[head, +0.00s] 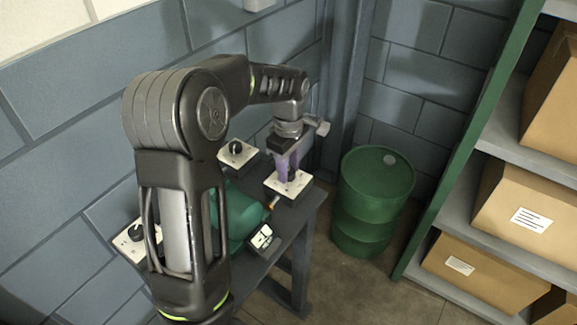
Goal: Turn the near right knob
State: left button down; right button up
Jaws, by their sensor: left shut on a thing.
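The near right knob (292,177) is a dark knob on a white plate with small markings, at the right end of the dark table. My left gripper (290,171) comes down over it from above, its purple fingers shut on the knob. The fingers hide much of the knob, so its angle cannot be told. Another black knob (236,147) on a white plate stands behind it to the left. A third black knob (136,231) on a white plate is at the left, partly behind my arm. My right gripper is not in view.
A green rounded casing (238,215) sits on the table (297,218), partly hidden by my left arm. A small black and white box (261,237) is at the table's front edge. A green drum (375,200) stands right of the table. Shelves with cardboard boxes (525,210) are at the right.

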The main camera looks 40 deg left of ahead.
pick_arm(q)
jog(key=shift+n, duration=0.5)
jog(key=c, duration=1)
grip_release()
jog(key=shift+o, duration=0.2)
notch_tip(320, 180, up, 8)
jog(key=shift+f, duration=0.1)
